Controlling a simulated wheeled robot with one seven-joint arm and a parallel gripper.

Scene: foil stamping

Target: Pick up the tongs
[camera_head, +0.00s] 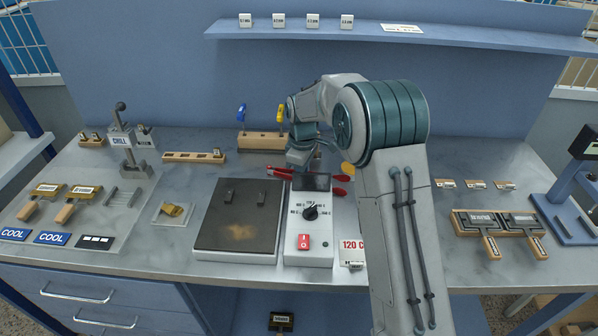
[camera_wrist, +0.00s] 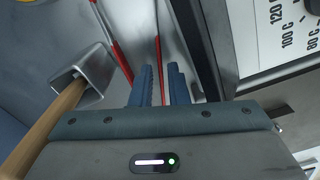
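The tongs, with red-covered parts (camera_head: 279,171) and (camera_head: 341,178), lie on the bench behind the control box, partly hidden by my arm and gripper. In the wrist view, thin metal rods with red sections (camera_wrist: 122,62) run up the picture. My gripper (camera_head: 299,158) points down over them. In the wrist view its two blue-grey fingers (camera_wrist: 161,72) stand a little apart, and one rod shows in line with the gap between them. The fingers look open; contact with the tongs cannot be seen.
The control box (camera_head: 306,245) with its dial stands close in front, beside the dark hot plate (camera_head: 236,220). A wooden rack (camera_head: 261,141) with blue and yellow tools stands behind. A wooden handle (camera_wrist: 52,115) with a metal end (camera_wrist: 93,72) lies left in the wrist view.

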